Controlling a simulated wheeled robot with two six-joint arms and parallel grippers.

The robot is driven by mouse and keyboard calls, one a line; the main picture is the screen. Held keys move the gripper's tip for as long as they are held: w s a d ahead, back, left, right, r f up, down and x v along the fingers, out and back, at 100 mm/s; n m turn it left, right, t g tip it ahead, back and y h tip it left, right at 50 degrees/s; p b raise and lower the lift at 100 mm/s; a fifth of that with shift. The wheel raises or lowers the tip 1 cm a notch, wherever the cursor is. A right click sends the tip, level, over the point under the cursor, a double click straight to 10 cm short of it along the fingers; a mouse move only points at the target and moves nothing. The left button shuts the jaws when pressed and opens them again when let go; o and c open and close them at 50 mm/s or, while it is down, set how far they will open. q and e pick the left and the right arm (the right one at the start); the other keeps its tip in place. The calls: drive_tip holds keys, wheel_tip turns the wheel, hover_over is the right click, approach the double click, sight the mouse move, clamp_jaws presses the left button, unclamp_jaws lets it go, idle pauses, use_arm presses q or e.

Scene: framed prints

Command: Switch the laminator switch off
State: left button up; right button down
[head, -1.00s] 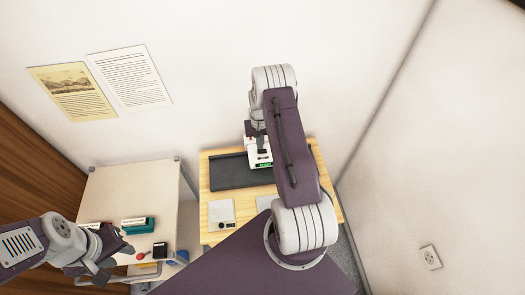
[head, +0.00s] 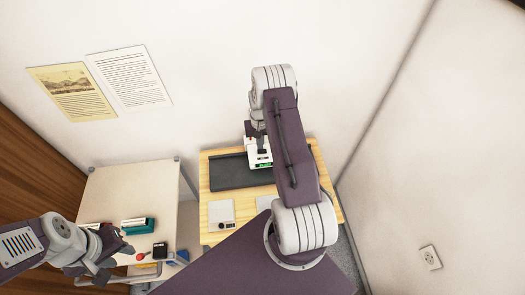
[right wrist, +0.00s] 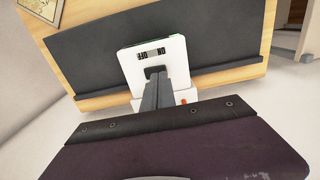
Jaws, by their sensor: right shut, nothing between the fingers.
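The white switch housing (head: 254,159) with a green label sits on the dark panel on the wooden table. In the right wrist view, the housing (right wrist: 177,60) shows a small printed label above a dark switch (right wrist: 154,70) and an orange spot near its lower edge. My right gripper (right wrist: 155,78) is shut and empty, its fingertips at the switch. Whether they press on it cannot be told, and they partly hide it, so its position is unclear. My left gripper (head: 107,262) is over the white cart at left; its jaws are too unclear to judge.
The dark panel (head: 228,176) lies across the wooden table (head: 207,163). A light plate (head: 221,213) lies on the table's near part. The white cart (head: 120,185) holds a teal item (head: 138,225) and small objects. Walls stand close behind and right.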

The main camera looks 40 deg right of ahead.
drive_tip(key=shift+f+b, duration=0.9)
drive_tip(key=shift+f, duration=0.25)
idle(0.9)
drive_tip(key=shift+r, duration=0.1)
wheel_tip(320, 180, up, 7)
drive_tip(key=p, duration=0.5)
idle(0.5)
